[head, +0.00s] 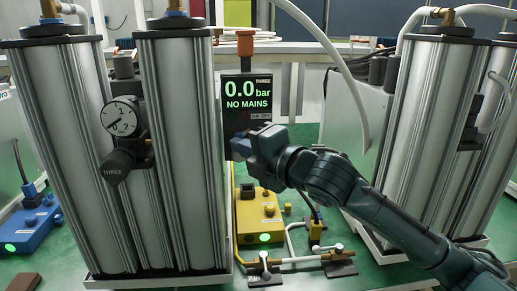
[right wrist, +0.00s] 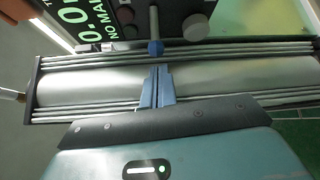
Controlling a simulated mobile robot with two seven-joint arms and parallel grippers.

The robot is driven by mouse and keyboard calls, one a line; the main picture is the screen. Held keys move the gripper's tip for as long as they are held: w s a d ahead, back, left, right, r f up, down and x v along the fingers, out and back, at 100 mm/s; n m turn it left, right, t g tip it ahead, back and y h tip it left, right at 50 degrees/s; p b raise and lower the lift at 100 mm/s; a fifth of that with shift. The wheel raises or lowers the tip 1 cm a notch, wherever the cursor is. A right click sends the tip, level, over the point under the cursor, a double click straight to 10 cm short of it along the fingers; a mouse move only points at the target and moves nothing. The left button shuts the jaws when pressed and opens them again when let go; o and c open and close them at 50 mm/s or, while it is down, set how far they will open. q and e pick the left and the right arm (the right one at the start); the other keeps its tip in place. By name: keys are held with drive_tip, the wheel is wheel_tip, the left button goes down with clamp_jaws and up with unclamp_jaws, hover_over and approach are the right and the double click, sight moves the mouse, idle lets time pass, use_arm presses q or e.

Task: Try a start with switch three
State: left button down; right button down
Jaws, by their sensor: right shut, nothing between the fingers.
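The unit marked THREE has a black display (head: 248,92) reading 0.0 bar and NO MAINS, with a small label under it. The display also shows at the top left of the right wrist view (right wrist: 100,18). There, a lever with a blue tip (right wrist: 155,47) sticks out beside a dark red knob (right wrist: 128,31) and a grey knob (right wrist: 196,27). My right gripper (head: 238,147) is shut and empty just below the display. Its fingertips (right wrist: 156,68) are close to the blue tip; I cannot tell whether they touch. My left gripper is not in view.
Tall metal columns (head: 178,150) with a round gauge (head: 122,117) stand left of the gripper. More columns (head: 430,120) stand at the right. A yellow box (head: 258,210) with a green light and brass pipework (head: 295,259) lie below. A blue box (head: 28,224) is at far left.

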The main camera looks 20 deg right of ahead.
drive_tip(key=x, duration=0.2)
drive_tip(key=shift+w+a, duration=0.15)
drive_tip(key=shift+w, duration=0.05)
